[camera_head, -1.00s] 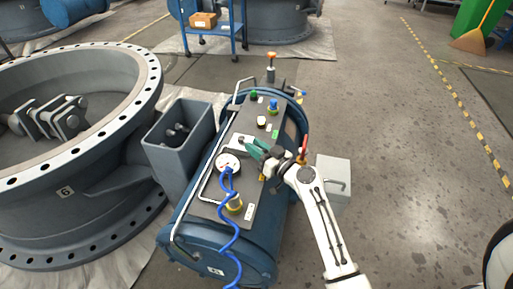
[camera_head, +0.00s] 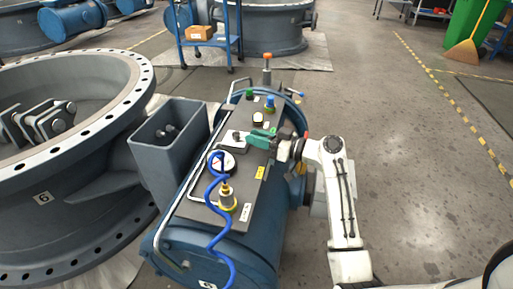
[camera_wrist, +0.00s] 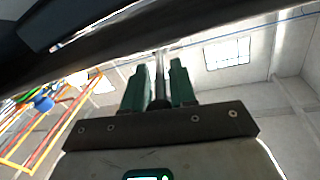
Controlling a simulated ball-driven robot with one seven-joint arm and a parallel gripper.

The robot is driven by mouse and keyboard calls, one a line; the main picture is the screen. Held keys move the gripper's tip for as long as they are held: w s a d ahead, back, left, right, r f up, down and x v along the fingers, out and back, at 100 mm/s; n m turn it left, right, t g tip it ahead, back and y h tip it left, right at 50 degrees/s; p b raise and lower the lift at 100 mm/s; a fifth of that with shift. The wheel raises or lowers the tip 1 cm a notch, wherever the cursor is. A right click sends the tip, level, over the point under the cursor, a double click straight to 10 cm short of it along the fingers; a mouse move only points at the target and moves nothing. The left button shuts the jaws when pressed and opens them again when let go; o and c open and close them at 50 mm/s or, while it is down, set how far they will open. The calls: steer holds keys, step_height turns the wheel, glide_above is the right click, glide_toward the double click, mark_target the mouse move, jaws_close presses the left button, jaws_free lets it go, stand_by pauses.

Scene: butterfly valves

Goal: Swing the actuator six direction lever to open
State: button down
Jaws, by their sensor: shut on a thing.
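The blue actuator (camera_head: 252,232) stands mid-view in the head view, with a grey control panel on top. My gripper (camera_head: 256,139), with green fingers, reaches over the panel from the right, beside a white plate (camera_head: 233,145) with a small dark knob. In the wrist view my gripper (camera_wrist: 159,82) has its green fingers on either side of a thin grey rod (camera_wrist: 160,66), which I take for the direction lever. The fingers hide the lever in the head view, so I cannot tell its angle there.
A pressure gauge (camera_head: 221,162), a yellow fitting (camera_head: 228,198) with a blue hose (camera_head: 211,226), and green (camera_head: 249,94) and blue (camera_head: 270,102) knobs crowd the panel.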

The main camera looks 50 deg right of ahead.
steer(key=shift+f+y, duration=0.25)
steer(key=shift+y, duration=0.05)
steer(key=shift+a, duration=0.1)
steer(key=c, duration=1.2)
jaws_free()
steer(key=shift+r, duration=0.1)
steer(key=p+v, duration=0.2)
steer(key=v, duration=0.8)
steer(key=shift+s, duration=0.35)
